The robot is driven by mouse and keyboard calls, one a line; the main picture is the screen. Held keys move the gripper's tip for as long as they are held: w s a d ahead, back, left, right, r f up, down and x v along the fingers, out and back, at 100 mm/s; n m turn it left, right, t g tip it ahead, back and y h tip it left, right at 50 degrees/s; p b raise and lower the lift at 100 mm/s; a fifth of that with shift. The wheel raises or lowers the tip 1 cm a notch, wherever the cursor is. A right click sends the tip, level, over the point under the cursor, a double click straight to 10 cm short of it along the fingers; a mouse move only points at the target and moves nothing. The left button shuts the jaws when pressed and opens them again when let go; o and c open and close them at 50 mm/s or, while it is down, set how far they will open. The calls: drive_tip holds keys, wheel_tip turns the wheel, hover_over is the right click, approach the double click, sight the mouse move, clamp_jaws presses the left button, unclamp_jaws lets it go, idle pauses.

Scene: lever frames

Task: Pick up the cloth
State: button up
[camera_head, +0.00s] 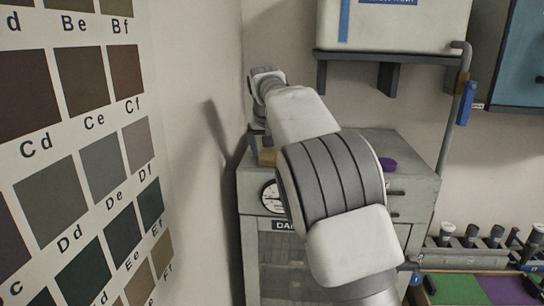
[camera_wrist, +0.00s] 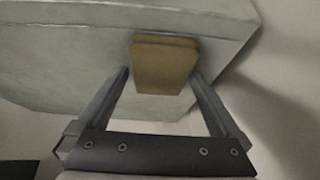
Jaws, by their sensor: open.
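The cloth (camera_wrist: 166,68) is a tan-brown folded pad near the edge of the grey cabinet's top in the wrist view. A small part of the cloth (camera_head: 267,157) shows in the head view, at the cabinet top's left side; my arm hides much of the rest. My gripper (camera_wrist: 160,75) is open and empty. I cannot tell how far above the cloth the fingertips are.
The grey cabinet (camera_head: 421,184) has a round gauge on its front. A purple round item (camera_head: 388,164) sits on its top, right of my arm. A wall shelf (camera_head: 345,57) with a white container hangs above. A wall with a colour chart (camera_head: 82,170) stands close on the left.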

drive_tip(key=shift+f, duration=0.25)
idle(0.4)
drive_tip(key=shift+c, duration=0.3)
drive_tip(key=c, duration=1.1)
drive_tip(key=shift+r, duration=0.55)
wheel_tip(320, 180, up, 4)
drive_tip(key=shift+f+p, duration=0.2)
drive_tip(key=shift+p, duration=0.1)
drive_tip(key=d+r, duration=0.2)
drive_tip(key=d, duration=0.2)
drive_tip(key=w+d+r+p, duration=0.1)
drive_tip(key=d+r, duration=0.1)
drive_tip(key=d, duration=0.1)
drive_tip(key=d+r, duration=0.2)
drive_tip(key=d, duration=0.2)
drive_tip(key=shift+w+d+r, duration=0.25)
drive_tip(key=shift+d+r, duration=0.05)
drive_tip(key=shift+r, duration=0.1)
